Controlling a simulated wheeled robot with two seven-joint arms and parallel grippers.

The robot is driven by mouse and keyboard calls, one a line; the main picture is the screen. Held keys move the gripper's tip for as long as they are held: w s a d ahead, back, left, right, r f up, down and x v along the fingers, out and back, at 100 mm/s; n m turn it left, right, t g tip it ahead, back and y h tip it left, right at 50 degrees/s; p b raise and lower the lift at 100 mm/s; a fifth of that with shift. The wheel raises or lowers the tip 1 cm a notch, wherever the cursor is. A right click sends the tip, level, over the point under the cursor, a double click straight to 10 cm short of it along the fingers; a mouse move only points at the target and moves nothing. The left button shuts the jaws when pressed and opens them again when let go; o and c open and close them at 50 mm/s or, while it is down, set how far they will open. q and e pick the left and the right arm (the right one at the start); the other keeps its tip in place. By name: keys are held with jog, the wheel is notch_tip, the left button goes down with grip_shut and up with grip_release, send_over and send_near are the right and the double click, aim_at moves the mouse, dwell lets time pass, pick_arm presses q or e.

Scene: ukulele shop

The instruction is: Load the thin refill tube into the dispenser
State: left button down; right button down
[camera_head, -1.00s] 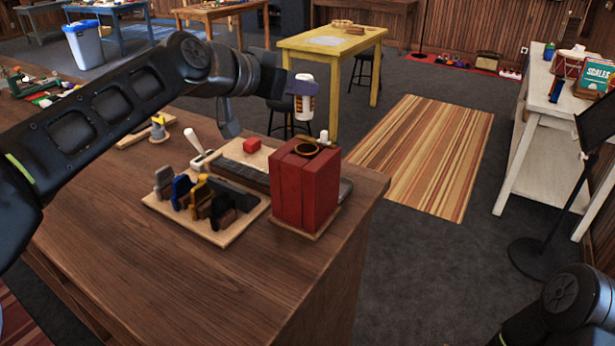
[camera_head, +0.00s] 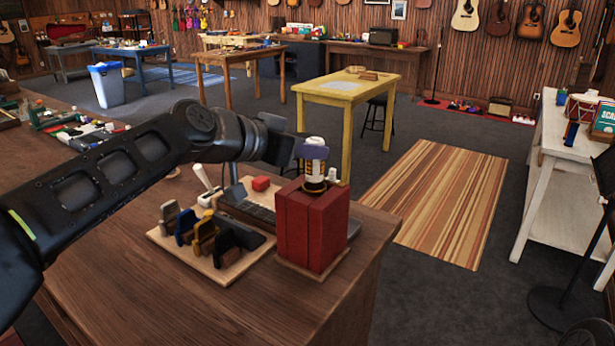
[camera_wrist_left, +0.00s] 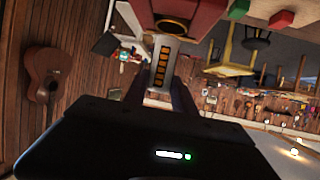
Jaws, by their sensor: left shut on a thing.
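The thin refill tube (camera_head: 314,172) is white with yellow marks and a purple-grey band near its top. My left gripper (camera_head: 300,152) is shut on it and holds it upright over the dispenser. The dispenser (camera_head: 312,232) is a red block on a wooden base with a round, gold-rimmed hole in its top. The tube's lower end is at this hole; I cannot tell whether it is inside. In the left wrist view the tube (camera_wrist_left: 162,68) sits between the fingers (camera_wrist_left: 158,92), its end close to the hole of the dispenser (camera_wrist_left: 196,16). My right gripper is out of view.
The dispenser stands near the right corner of the brown wooden workbench (camera_head: 190,305). Left of it is a wooden board (camera_head: 168,245) with several coloured clamps, a white-handled tool (camera_head: 203,180) and a red block (camera_head: 261,184). The front of the bench is clear.

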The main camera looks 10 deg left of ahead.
aim_at(308, 170)
pick_arm(q)
jog(key=shift+f, duration=0.25)
jog(key=shift+f+b, duration=0.4)
jog(key=shift+f, duration=1.45)
jog(key=shift+f, duration=0.1)
jog(key=shift+f, duration=0.15)
jog(key=c, duration=1)
grip_release()
jog(key=shift+c, duration=0.2)
jog(key=shift+r, duration=0.2)
